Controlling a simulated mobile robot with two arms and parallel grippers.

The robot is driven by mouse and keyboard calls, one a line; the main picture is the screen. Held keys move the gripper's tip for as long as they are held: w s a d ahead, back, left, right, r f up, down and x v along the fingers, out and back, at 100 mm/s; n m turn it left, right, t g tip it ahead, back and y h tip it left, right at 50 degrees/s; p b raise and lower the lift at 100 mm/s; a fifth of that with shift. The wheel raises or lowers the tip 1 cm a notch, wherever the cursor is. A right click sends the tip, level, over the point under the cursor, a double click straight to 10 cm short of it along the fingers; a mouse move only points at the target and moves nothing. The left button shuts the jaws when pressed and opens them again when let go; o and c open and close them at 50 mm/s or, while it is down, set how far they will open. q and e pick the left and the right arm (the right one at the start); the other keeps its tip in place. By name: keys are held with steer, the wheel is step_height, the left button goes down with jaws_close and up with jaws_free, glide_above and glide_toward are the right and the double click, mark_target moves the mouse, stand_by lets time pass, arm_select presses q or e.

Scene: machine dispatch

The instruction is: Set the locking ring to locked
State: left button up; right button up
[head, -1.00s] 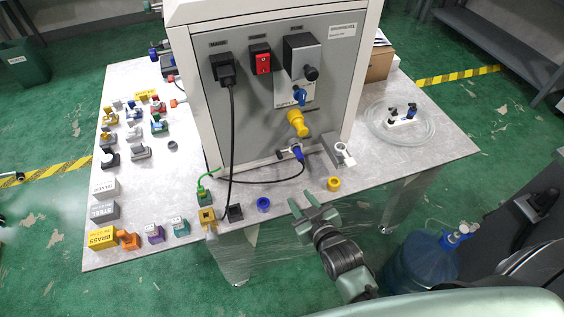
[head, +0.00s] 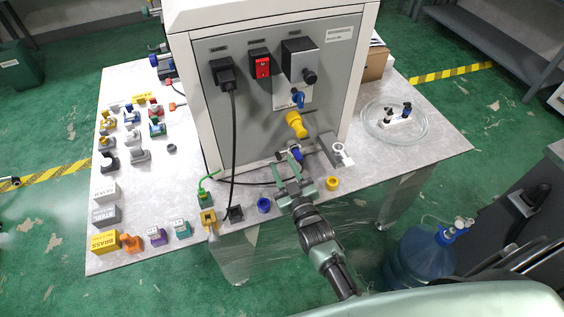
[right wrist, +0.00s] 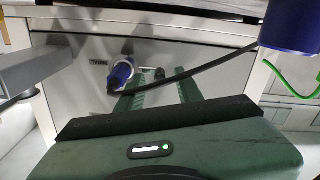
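A blue connector (head: 296,154) with a black cable sits low on the machine's grey front panel. In the right wrist view the blue connector (right wrist: 121,73) has a pale ring-like collar beside it; I cannot read any lock mark or tell its setting. My right gripper (head: 292,180) is in front of the panel, just below and nearer than the connector. In the right wrist view its green fingers (right wrist: 158,92) are apart with nothing visible gripped, and the connector shows near the left finger's tip. I cannot tell whether they touch. My left gripper is not in view.
A yellow knob (head: 296,124) sticks out above the connector. A grey bracket with a white ring (head: 340,151) stands to its right. A yellow ring (head: 332,183) and a blue ring (head: 264,205) lie along the table's front edge. A black cable (head: 232,150) hangs at left.

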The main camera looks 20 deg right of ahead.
steer(key=shift+w, duration=0.55)
steer(key=shift+c, duration=0.4)
jaws_close()
steer(key=shift+r, duration=0.1)
steer(key=d+r+m, duration=0.1)
steer(key=m, duration=0.5)
steer(key=d+r+m+p, duration=0.1)
steer(key=d+r+m, duration=0.1)
steer(key=m, duration=0.4)
steer(key=d+r+m, duration=0.2)
steer(key=m, duration=0.4)
steer(key=shift+r, duration=0.1)
steer(key=shift+d, duration=0.1)
